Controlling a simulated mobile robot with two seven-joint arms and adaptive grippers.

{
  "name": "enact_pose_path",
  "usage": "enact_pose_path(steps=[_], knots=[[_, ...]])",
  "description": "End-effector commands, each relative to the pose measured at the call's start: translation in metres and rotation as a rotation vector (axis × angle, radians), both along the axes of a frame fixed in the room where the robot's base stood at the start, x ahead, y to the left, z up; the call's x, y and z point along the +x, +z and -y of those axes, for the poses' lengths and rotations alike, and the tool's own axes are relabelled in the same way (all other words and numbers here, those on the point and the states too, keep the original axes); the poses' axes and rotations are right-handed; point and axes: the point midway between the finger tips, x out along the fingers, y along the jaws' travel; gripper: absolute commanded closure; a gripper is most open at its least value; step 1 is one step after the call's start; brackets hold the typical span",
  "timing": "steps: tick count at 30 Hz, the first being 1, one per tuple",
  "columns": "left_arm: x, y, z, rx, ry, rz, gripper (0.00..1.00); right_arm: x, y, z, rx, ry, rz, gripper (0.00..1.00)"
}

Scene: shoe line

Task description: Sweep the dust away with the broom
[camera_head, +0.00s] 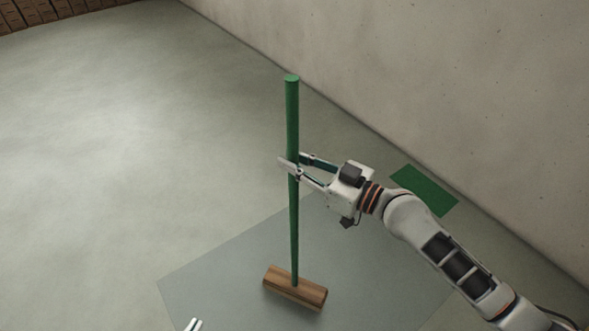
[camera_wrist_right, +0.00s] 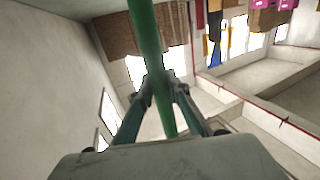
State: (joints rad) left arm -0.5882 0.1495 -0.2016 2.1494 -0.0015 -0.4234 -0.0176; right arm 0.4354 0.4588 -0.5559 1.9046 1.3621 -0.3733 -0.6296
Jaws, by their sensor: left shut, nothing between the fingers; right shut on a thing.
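The broom has a green stick (camera_head: 293,125) and a wooden head (camera_head: 295,288). It stands nearly upright, its head low over the grey mat (camera_head: 215,270); I cannot tell if it touches. My right gripper (camera_head: 290,166) is shut on the stick around its middle. The green stick (camera_wrist_right: 146,35) also shows between the fingers (camera_wrist_right: 160,92) in the right wrist view. My left gripper (camera_head: 193,325) barely shows at the bottom edge of the head view, its fingers together and empty, apart from the broom. I cannot make out any dust on the mat or floor.
A green rectangle (camera_head: 424,190) lies on the floor near the concrete wall (camera_head: 450,80), behind my right arm. Stacked brown boxes (camera_head: 40,12) stand at the far left. The floor (camera_head: 120,140) left of the broom is clear.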

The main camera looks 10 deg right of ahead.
Motion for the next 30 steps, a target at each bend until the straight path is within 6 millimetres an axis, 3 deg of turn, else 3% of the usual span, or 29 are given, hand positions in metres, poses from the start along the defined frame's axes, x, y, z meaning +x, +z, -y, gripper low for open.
enact_pose_path(steps=[1, 9, 15, 30], knots=[[0.003, 0.006, -0.002, 0.002, 0.004, 0.008, 1.0, 0.002, 0.014, 0.001, 0.0, -0.003, 0.012, 1.0], [-0.002, 0.005, -0.009, 0.015, 0.017, -0.01, 1.0, 0.005, 0.036, 0.001, 0.0, -0.011, 0.011, 1.0], [-0.013, -0.007, -0.011, 0.019, 0.017, -0.038, 1.0, 0.005, 0.035, 0.001, 0.0, -0.013, 0.004, 1.0], [-0.007, -0.002, -0.009, 0.017, 0.015, -0.024, 1.0, 0.005, 0.035, 0.001, 0.0, -0.013, 0.004, 1.0]])
